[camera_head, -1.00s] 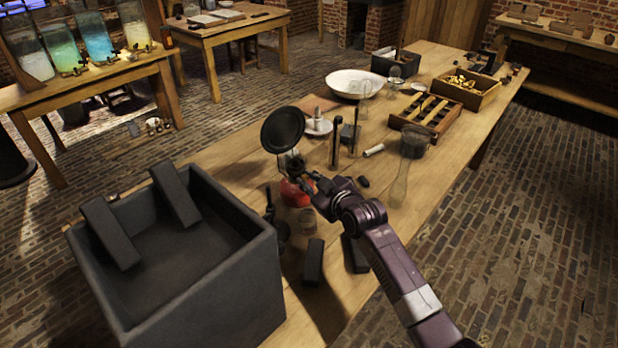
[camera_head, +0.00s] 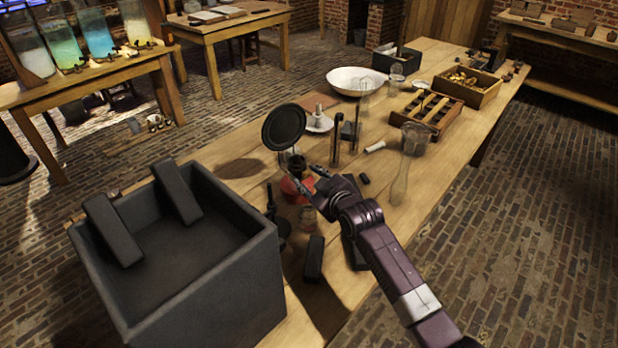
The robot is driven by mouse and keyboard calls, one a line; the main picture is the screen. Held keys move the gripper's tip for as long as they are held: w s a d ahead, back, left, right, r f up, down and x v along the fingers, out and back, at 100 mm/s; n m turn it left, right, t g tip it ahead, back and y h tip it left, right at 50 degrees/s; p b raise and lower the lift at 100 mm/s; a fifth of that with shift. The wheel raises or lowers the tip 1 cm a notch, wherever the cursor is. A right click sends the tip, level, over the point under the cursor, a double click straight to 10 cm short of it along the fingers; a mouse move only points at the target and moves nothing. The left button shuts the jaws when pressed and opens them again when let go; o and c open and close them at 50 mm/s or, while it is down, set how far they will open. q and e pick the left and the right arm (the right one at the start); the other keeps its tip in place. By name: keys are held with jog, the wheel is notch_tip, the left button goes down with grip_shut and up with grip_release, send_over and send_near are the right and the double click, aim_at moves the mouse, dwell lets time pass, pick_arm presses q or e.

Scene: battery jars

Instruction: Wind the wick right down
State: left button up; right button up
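A small lamp with a red base (camera_head: 289,188) stands on the long wooden table. Its dark burner (camera_head: 297,164) is above the base, and a round black disc, like a reflector (camera_head: 284,127), stands up behind it. The wick itself is too small or hidden to make out. My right gripper (camera_head: 309,178) is just right of the burner, pointing left at it. Its two fingers look spread with a gap between them, and nothing shows in it. Whether a finger touches the lamp I cannot tell. My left gripper is not in view.
A large dark open box (camera_head: 250,262) fills the near left of the table (camera_head: 225,140). Dark blocks (camera_head: 314,259) lie in front of the lamp. Thin upright rods (camera_head: 336,140), a glass chimney (camera_head: 402,170), a white basin (camera_head: 352,80) and wooden trays (camera_head: 428,112) stand beyond and right.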

jog(key=v, duration=1.2)
